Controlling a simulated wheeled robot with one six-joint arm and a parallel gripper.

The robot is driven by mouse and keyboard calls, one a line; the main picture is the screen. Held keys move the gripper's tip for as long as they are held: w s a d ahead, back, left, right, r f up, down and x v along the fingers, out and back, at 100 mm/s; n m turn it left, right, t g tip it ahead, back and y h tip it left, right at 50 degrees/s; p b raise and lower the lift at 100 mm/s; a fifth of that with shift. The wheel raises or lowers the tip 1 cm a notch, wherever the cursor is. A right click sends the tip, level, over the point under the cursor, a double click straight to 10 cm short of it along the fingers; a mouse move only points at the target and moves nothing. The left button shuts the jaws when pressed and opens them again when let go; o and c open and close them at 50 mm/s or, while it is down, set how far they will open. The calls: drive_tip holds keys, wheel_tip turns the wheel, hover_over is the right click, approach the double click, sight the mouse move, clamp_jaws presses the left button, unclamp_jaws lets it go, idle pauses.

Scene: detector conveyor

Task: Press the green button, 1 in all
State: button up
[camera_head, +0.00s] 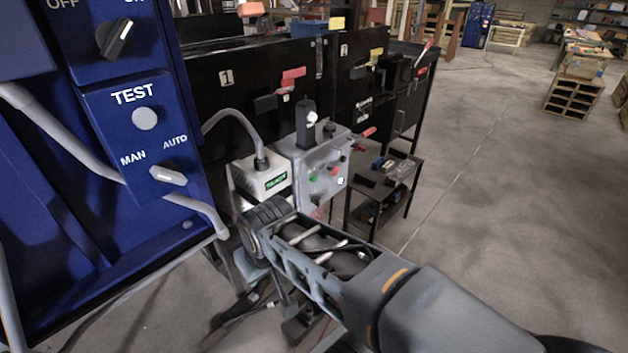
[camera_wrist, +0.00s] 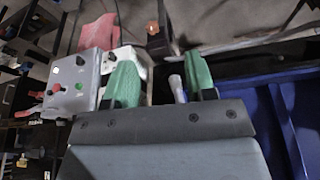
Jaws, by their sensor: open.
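The green button (camera_head: 312,178) is on the front of a grey control box (camera_head: 316,160), beside a red button (camera_head: 335,171). In the wrist view the green button (camera_wrist: 80,87) shows on the box's face (camera_wrist: 88,68) at the left, near the red button (camera_wrist: 56,88). My gripper (camera_wrist: 160,72) has two green fingers spread apart with nothing held between them. The box appears to the left of the fingers, and neither finger is at the green button. In the head view my arm reaches toward the box, and my fingertips cannot be clearly made out.
A blue cabinet (camera_head: 140,75) with knobs and a TEST button (camera_head: 145,118) stands at the left. A small white box (camera_head: 262,184) with a cable adjoins the grey box. A black metal stand (camera_head: 400,180) is to its right. Open floor (camera_head: 500,200) lies at the right.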

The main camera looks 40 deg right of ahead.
clamp_jaws()
idle(1.5)
